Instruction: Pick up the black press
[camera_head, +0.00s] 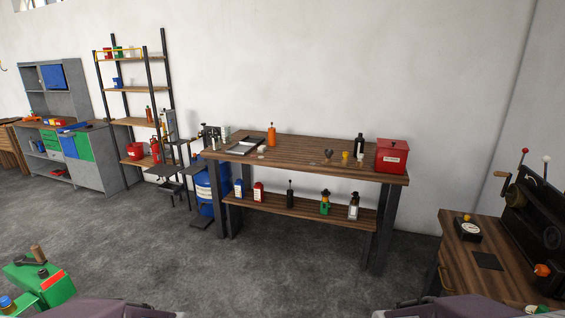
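No object is clearly recognisable as the black press. A large black machine (539,215) with a wooden crank handle and red and white knobs stands on the wooden cabinet at the right edge, partly cut off. A small black item with a thin top (290,195) stands on the lower shelf of the long workbench, too small to identify. A black bottle-like item (359,147) stands on its top. Mauve parts of my arms show at the bottom edge; neither gripper is in view.
The long wooden workbench (290,150) holds a red box (392,155), an orange bottle (271,134) and a tray. A wooden cabinet (480,258) is at right, a green machine (38,280) at lower left. Shelving and grey cabinets stand at back left. The middle floor is clear.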

